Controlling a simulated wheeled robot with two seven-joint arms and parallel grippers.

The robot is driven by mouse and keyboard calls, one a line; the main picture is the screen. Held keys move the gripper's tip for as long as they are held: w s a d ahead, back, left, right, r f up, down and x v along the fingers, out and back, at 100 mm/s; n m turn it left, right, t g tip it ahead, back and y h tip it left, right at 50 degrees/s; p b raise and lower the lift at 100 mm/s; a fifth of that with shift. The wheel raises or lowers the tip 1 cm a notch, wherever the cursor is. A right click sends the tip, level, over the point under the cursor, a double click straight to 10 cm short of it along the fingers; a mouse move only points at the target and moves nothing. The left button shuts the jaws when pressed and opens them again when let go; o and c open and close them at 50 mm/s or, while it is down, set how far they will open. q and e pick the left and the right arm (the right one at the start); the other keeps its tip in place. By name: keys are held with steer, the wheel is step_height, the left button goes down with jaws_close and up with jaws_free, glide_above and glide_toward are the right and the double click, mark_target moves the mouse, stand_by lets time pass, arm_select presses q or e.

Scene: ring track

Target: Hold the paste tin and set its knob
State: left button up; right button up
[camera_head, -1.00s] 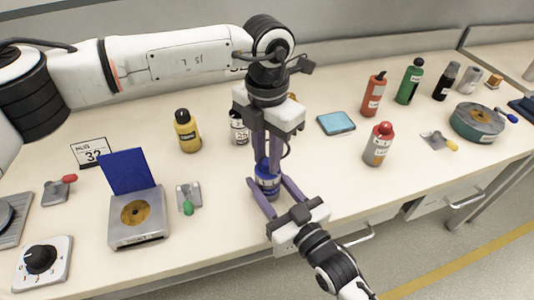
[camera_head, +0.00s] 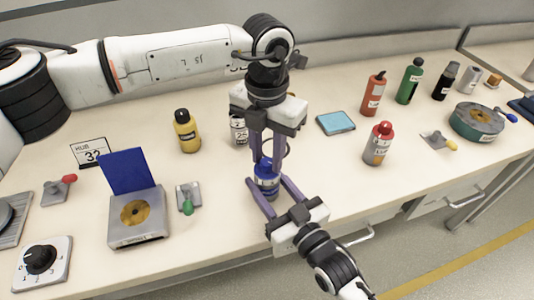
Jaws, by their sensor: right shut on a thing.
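The paste tin (camera_head: 266,181), a small round tin with a blue band and blue top, stands upright near the front edge of the table. My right gripper (camera_head: 271,190) comes from the lower right and is shut on the tin's sides with its purple fingers. My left gripper (camera_head: 265,155) points straight down over the tin from above. Its purple fingers stand apart with a gap between them, around the tin's top. The knob is mostly hidden between these fingers, and its setting cannot be read.
A yellow bottle (camera_head: 187,131) and a white labelled jar (camera_head: 239,129) stand behind left. A grey box with a raised blue lid (camera_head: 138,216) and a green-tipped lever (camera_head: 188,198) lie left. A red-capped bottle (camera_head: 378,144) and blue pad (camera_head: 336,122) are right.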

mark_target(267, 162)
arm_select(q)
steer(key=shift+o, duration=1.2)
step_height(267, 162, up, 12)
stand_by(1.0)
arm_select(e)
steer(key=o, duration=1.2)
steer(key=shift+d, duration=0.1)
steer(key=v, duration=1.2)
